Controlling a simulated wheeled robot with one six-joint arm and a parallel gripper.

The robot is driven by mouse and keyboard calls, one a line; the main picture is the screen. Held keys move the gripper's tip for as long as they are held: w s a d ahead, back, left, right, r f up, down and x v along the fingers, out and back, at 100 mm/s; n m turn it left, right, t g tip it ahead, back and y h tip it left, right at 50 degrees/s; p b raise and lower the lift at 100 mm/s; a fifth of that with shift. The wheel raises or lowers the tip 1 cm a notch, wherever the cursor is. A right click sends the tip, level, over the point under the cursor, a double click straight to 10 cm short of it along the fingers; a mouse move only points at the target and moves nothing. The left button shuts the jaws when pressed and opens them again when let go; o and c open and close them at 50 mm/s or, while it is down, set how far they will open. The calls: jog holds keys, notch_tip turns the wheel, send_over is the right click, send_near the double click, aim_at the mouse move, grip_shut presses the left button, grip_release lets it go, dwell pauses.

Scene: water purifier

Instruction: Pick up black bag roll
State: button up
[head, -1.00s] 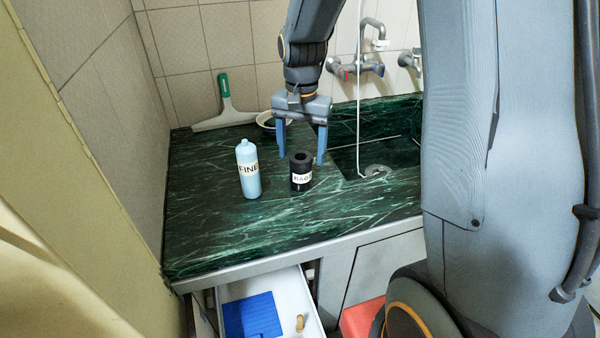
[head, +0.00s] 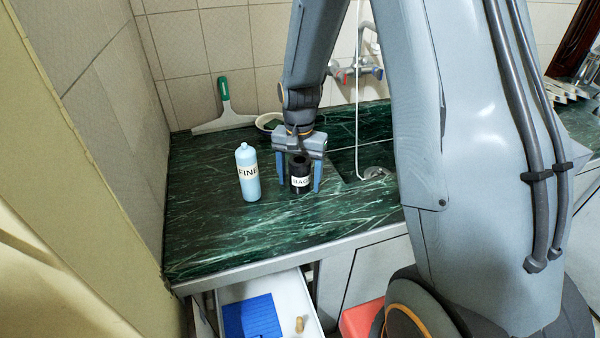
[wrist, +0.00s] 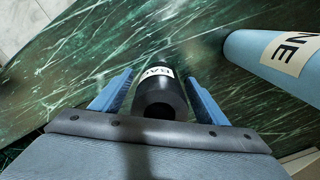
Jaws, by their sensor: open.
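The black bag roll (head: 300,174) stands upright on the green marble counter, with a white label reading "BAG". My gripper (head: 299,188) is open and lowered over it, with one blue finger on each side of the roll. In the wrist view the roll (wrist: 160,97) sits between the two fingers (wrist: 158,92), and a gap shows on both sides. The roll's dark hollow end faces the wrist camera.
A light blue bottle (head: 248,173) labelled "FINE" stands close on the left of the roll. A squeegee with a green handle (head: 224,95) and a bowl (head: 268,122) are behind. The sink is at right. An open drawer (head: 291,286) is below. The counter's front is clear.

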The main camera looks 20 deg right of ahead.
jog(key=shift+f, duration=0.15)
jog(key=c, duration=1)
jog(key=shift+c, duration=1)
